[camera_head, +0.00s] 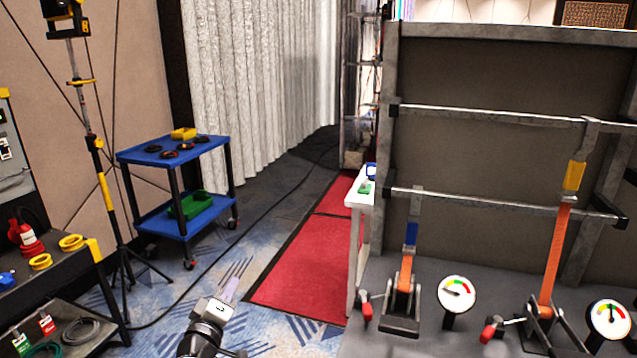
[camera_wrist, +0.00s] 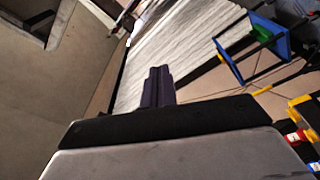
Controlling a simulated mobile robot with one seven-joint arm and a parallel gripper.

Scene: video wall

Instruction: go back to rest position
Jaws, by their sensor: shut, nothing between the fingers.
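My gripper (camera_head: 230,286) shows at the bottom of the head view, left of the middle. It points up and slightly right, over the patterned carpet, apart from the bench and the carts. Its fingers are together and hold nothing. In the wrist view the dark fingers (camera_wrist: 159,86) stand side by side at the centre, closed, with only curtain and wall behind them. The arm below the wrist is mostly cut off by the lower edge of the head view.
A grey bench (camera_head: 440,335) with ratchet straps, gauges and a rail frame stands at right. A blue cart (camera_head: 176,150) stands at left, a black shelf (camera_head: 60,290) with yellow rings at lower left. Between them lie carpet and a red mat (camera_head: 300,270).

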